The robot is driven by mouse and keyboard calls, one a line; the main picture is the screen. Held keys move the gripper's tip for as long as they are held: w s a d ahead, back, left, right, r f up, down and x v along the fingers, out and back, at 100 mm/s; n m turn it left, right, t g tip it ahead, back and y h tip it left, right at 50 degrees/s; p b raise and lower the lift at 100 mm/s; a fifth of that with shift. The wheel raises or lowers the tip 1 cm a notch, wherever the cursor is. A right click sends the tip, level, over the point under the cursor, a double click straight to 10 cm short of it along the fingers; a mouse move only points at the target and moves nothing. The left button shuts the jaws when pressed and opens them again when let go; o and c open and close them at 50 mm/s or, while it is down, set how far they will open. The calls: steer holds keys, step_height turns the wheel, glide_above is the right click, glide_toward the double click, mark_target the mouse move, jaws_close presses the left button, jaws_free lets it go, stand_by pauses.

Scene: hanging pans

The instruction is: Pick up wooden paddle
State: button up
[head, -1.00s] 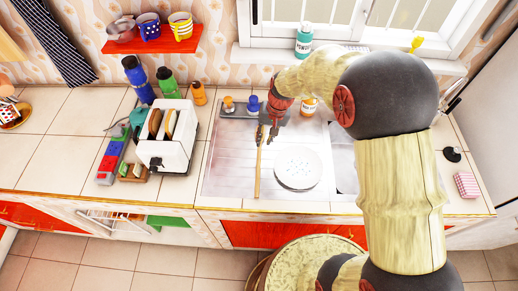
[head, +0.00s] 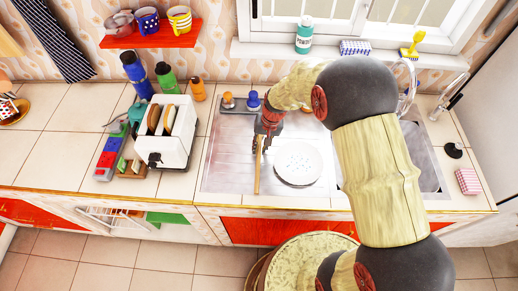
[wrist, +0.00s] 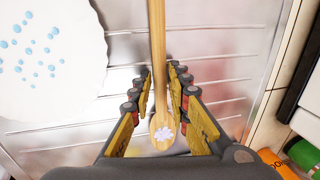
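The wooden paddle (head: 258,174) lies on the metal drainboard, left of the white plate (head: 298,162), in the head view. In the wrist view the paddle (wrist: 158,60) runs from the top edge down to a broad end with a pale flower mark. My gripper (head: 262,143) is over the paddle's far end, which it partly hides in the head view. In the wrist view its fingers (wrist: 160,76) are apart, one on each side of the paddle, with narrow gaps beside the wood.
The blue-spotted plate (wrist: 45,60) lies close left of my gripper in the wrist view. A white toaster (head: 166,135) stands on the counter to the left.

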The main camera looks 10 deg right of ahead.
steer(key=shift+c, duration=1.2)
jaws_close()
steer(key=shift+r, duration=0.15)
steer(key=shift+r, duration=0.2)
step_height(320, 180, up, 3)
steer(key=shift+d+p, duration=0.1)
steer(key=shift+p, duration=0.2)
steer(key=s+d+r+p, duration=0.2)
steer(key=s+d+r, duration=0.7)
steer(key=d, duration=0.1)
steer(key=shift+s+r, duration=0.15)
steer(key=shift+r, duration=0.2)
